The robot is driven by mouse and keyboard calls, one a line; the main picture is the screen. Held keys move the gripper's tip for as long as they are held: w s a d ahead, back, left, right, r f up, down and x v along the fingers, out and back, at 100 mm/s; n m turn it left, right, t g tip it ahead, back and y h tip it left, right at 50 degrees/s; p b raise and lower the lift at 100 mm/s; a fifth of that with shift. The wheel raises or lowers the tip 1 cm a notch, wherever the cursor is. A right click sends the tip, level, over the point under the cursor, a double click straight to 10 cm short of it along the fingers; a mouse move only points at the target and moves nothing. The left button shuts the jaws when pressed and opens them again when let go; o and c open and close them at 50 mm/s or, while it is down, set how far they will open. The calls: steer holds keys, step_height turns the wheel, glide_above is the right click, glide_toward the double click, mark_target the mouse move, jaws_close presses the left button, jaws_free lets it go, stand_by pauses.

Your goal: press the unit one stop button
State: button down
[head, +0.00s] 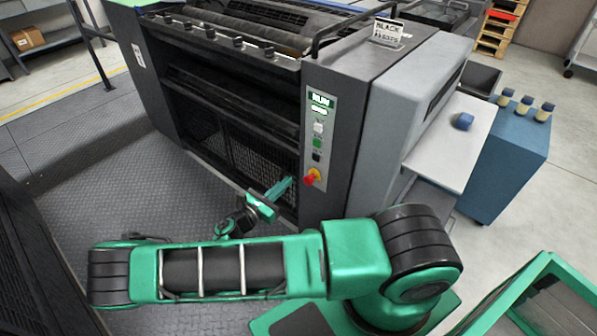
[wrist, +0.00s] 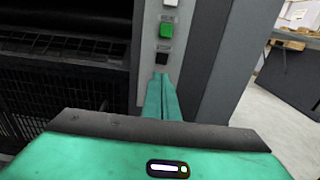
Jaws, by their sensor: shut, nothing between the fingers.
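The control panel (head: 320,117) is on the near face of the dark press unit, under a sign reading BLACK. Below are a white button (head: 318,127), a green button (head: 317,142), a black button (head: 316,155) and a red mushroom knob (head: 309,179) on yellow. My gripper (head: 288,182) is shut and empty, just left of the red knob. In the wrist view, my fingertips (wrist: 161,76) appear just below the black button (wrist: 162,59); the green button (wrist: 166,31) is above it. The red knob is not visible there. I cannot tell whether the fingertips touch the panel.
A pale shelf (head: 455,140) with a blue object (head: 463,121) juts out right of the panel. A blue cabinet (head: 510,155) with several small containers stands further right. Black mesh guards (head: 255,155) are left of the panel. The dark tread floor (head: 110,180) is clear.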

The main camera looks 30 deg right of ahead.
mark_target(314, 158)
steer(key=x, duration=1.2)
steer(key=shift+w+d, duration=0.1)
steer(key=shift+d, duration=0.3)
steer(key=shift+w+d, duration=0.15)
steer(key=shift+d, duration=0.15)
steer(key=shift+x, duration=1)
steer(key=shift+a+r, duration=0.1)
steer(key=shift+a, duration=0.2)
steer(key=v, duration=1.4)
steer(key=shift+a+f, duration=0.2)
steer(key=shift+a, duration=0.05)
